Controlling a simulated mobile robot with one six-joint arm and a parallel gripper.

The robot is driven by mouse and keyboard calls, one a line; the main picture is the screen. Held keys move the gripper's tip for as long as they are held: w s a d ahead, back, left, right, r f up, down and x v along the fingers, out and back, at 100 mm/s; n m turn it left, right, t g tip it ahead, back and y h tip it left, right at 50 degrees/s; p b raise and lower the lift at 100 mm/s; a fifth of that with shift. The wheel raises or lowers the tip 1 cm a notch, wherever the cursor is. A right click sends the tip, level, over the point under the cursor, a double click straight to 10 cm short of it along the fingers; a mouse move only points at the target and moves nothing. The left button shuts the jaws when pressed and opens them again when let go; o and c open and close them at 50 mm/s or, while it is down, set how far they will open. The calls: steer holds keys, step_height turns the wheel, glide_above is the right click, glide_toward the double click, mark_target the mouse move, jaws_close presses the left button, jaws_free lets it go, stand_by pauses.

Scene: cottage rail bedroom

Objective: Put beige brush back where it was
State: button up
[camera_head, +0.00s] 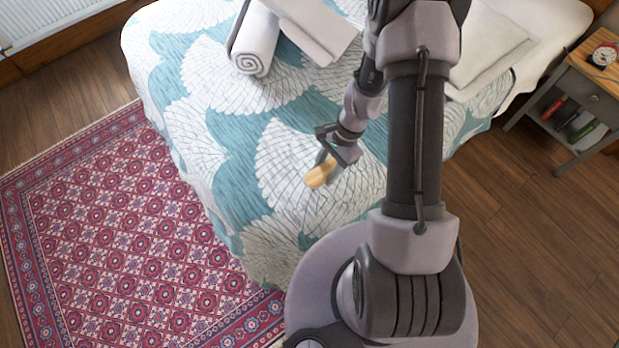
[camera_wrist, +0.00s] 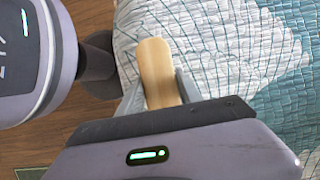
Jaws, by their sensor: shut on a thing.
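The beige brush (camera_head: 320,172) is in my gripper (camera_head: 328,158), over the teal and white bed cover (camera_head: 270,185) in the head view. In the wrist view the brush (camera_wrist: 157,72) shows as a smooth tan, rounded piece between the two grey fingers of my gripper (camera_wrist: 160,92). The gripper is shut on it. The end of the brush away from the fingers points toward the lower left in the head view. Part of the brush is hidden by the fingers and the gripper body. I cannot tell how high the brush is above the bed.
A rolled towel (camera_head: 256,42) and a folded grey cloth (camera_head: 312,28) lie on the bed. A pillow (camera_head: 490,50) is at the upper right. A nightstand (camera_head: 590,75) with a clock (camera_head: 602,56) stands on the right. A red rug (camera_head: 130,225) covers the floor at left.

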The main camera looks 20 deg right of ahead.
steer(key=a, duration=0.1)
steer(key=w+a, duration=0.1)
steer(key=a, duration=0.1)
steer(key=shift+w+a+f+b, duration=0.2)
steer(key=shift+w+a+b, duration=0.1)
steer(key=shift+a+b, duration=0.05)
steer(key=shift+a+f+b, duration=0.15)
steer(key=shift+f+b, duration=1.05)
steer(key=shift+f, duration=0.7)
steer(key=o, duration=1.3)
